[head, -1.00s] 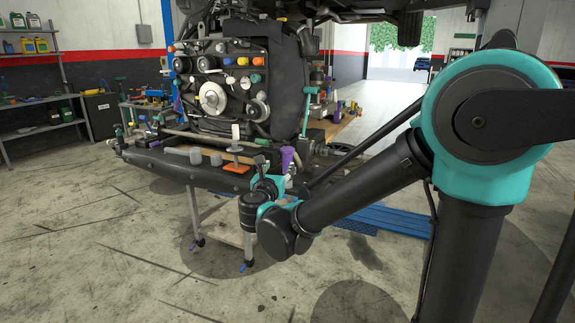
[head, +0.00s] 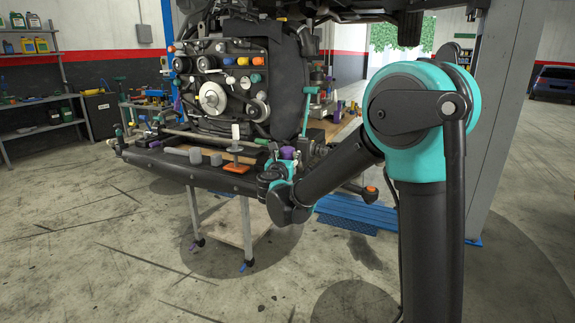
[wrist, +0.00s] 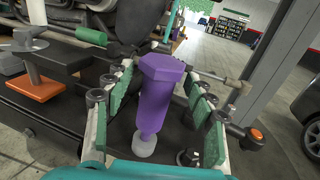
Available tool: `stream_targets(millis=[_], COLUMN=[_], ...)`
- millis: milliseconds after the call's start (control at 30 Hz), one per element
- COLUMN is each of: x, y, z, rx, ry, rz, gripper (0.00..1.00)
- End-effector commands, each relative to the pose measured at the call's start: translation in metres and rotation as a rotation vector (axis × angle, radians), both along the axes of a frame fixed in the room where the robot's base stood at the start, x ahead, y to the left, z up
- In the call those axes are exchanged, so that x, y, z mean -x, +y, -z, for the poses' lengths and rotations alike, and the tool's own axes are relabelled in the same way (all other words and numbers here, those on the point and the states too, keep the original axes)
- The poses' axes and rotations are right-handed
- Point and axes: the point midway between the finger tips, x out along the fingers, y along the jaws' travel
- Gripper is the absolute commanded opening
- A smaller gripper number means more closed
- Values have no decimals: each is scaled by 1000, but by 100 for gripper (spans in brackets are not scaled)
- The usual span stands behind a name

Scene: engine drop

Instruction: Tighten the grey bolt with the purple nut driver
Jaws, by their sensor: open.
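The purple nut driver (wrist: 160,92) stands in the wrist view with its faceted purple handle up and a pale grey end (wrist: 143,145) below. In the head view only its purple top (head: 288,152) shows, above my gripper (head: 280,170). In the wrist view my gripper (wrist: 158,78) is open, with its green-padded fingers on either side of the handle. A gap shows on both sides of the handle. I cannot tell which of the small grey parts on the engine front is the grey bolt.
A black tray (head: 165,168) runs along the engine front, holding grey blocks (head: 194,155) and an orange-based stand (head: 237,168) left of my gripper. The orange base also shows in the wrist view (wrist: 38,89). The engine (head: 215,90) rises behind. Open floor lies in front.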

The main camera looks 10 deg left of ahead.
Motion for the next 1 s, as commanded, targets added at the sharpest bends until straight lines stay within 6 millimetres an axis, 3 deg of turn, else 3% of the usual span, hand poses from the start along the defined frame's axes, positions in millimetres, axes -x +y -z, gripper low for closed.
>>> stream_targets(millis=[100,333,767,1000], x=[-13,-14,-14,-14], y=[-1,-1,-1,-1], z=[0,0,0,0], rx=[0,0,0,0], ry=[0,0,0,0], rz=[0,-1,-1,-1], gripper=[55,55,2,0])
